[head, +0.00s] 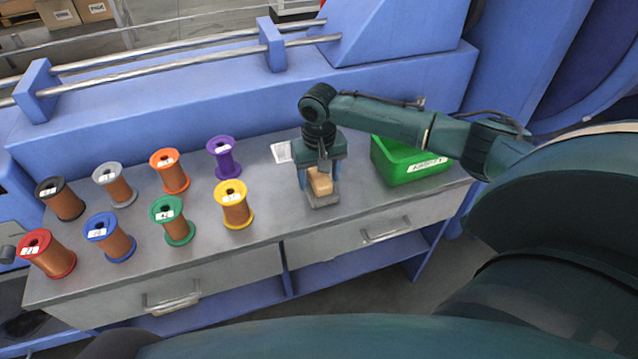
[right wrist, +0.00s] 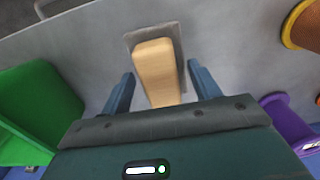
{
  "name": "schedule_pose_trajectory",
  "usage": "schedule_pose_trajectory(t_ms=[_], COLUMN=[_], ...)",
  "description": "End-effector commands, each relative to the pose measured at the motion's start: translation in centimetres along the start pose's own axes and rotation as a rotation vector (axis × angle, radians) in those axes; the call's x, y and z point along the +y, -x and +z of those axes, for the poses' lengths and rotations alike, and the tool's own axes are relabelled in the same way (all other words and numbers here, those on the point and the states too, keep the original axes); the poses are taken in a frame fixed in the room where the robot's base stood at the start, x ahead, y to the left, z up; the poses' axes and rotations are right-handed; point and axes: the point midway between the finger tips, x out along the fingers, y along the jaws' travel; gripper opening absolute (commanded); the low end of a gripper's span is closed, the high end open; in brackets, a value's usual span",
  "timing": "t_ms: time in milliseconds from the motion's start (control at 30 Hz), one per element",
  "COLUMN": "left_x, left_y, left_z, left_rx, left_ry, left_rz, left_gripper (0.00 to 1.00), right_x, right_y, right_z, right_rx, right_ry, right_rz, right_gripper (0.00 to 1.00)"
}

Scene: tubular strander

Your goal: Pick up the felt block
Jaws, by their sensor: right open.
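The felt block (head: 320,182) is a small tan block on a grey pad (head: 324,201) on the metal bench top. In the right wrist view the felt block (right wrist: 156,72) lies lengthwise, with the grey pad (right wrist: 131,40) showing around its far end. My right gripper (head: 319,190) is over the block from above, with its jaws open. In the right wrist view its fingers (right wrist: 160,88) stand on either side of the block's near part, with a gap on each side. My left gripper is not in view.
Several wire spools, such as the yellow one (head: 234,205) and purple one (head: 224,158), stand to the left on the bench (head: 280,225). A green bin (head: 411,162) stands to the right. A white paper (head: 282,152) lies behind. Blue machine framing (head: 220,105) rises along the back.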

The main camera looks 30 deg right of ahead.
Motion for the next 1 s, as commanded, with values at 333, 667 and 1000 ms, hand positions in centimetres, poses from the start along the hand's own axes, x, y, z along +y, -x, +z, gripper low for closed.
schedule_pose_trajectory(t_ms=[333,667,1000], left_x=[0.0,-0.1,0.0], left_y=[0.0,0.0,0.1], left_z=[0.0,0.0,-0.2], left_rx=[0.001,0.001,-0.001], left_ry=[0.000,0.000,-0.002], left_rz=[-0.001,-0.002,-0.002], left_gripper=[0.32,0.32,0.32], right_x=[0.0,0.0,0.0], right_y=[0.1,0.1,1.5], right_z=[0.0,0.0,-0.1], right_rx=[0.000,0.000,0.002], right_ry=[0.000,0.000,0.000], right_rz=[0.000,0.000,-0.002], right_gripper=[0.38,0.12,0.12])
